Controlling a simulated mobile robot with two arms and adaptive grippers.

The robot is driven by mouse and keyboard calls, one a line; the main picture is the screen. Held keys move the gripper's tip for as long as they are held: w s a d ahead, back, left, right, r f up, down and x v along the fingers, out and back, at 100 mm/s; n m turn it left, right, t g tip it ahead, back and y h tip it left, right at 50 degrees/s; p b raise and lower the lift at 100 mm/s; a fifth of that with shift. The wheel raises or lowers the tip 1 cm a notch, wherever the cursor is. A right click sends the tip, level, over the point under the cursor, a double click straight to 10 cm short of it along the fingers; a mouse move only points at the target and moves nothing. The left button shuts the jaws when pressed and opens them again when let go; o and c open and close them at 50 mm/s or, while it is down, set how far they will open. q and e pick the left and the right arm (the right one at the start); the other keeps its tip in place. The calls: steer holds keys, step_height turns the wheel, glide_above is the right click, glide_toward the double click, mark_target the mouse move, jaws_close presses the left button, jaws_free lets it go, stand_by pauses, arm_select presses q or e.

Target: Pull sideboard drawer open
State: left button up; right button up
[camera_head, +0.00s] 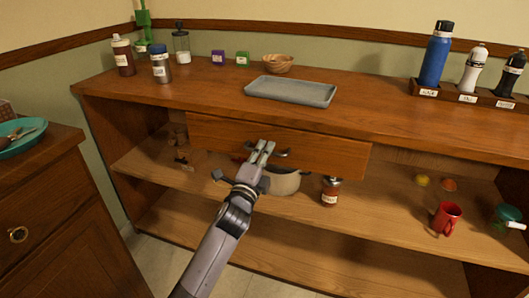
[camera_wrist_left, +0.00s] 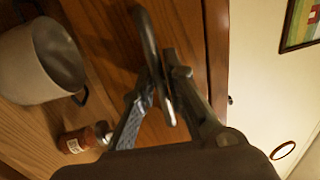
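The wooden sideboard (camera_head: 420,135) has a wide drawer (camera_head: 335,155) under its top. The drawer front sits close under the top's edge, with no clear gap showing. Its dark metal bar handle (camera_head: 283,154) is at the middle of the front. My left gripper (camera_head: 263,147) is at the handle's left part. In the left wrist view, the fingers of my left gripper (camera_wrist_left: 161,75) come together around the curved handle (camera_wrist_left: 146,35), with the drawer front (camera_wrist_left: 185,25) behind. The far fingertip is partly hidden by the handle. My right gripper is in neither view.
A grey tray (camera_head: 291,91) and wooden bowl (camera_head: 278,64) stand on top. A pot (camera_head: 285,182) and brown bottle (camera_head: 331,191) stand on the shelf below the drawer; a red mug (camera_head: 446,218) is farther right. A cabinet (camera_head: 50,200) stands at left.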

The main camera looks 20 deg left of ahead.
arm_select(q)
jaws_close()
steer(key=shift+f, duration=0.1)
stand_by(0.4)
